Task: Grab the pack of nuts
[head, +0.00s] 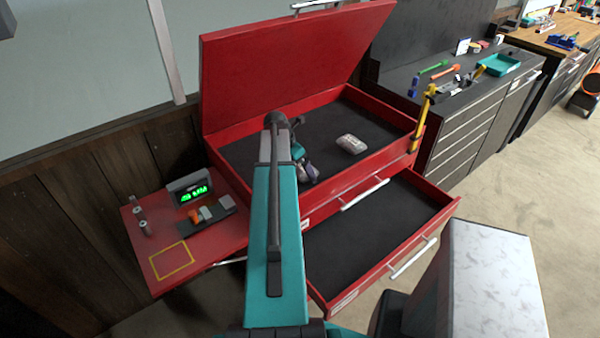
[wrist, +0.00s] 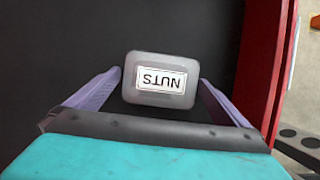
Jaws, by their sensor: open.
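The pack of nuts (wrist: 161,79) is a small grey translucent box with a white "NUTS" label, upside down in the wrist view. It lies on the dark liner of the red chest's open top compartment, and it also shows in the head view (head: 351,144). My gripper (wrist: 160,82) is open, with one purple finger on each side of the pack's near part. A small gap shows on the left, and I cannot tell whether the right finger touches. In the head view my gripper (head: 308,172) is partly hidden by my arm, to the left of the pack.
The red chest's lid (head: 290,65) stands raised behind the compartment. An open, empty drawer (head: 370,240) juts out below. A red side shelf (head: 185,235) holds a green-lit display (head: 190,189). The compartment's red wall (wrist: 262,70) is close on the right in the wrist view.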

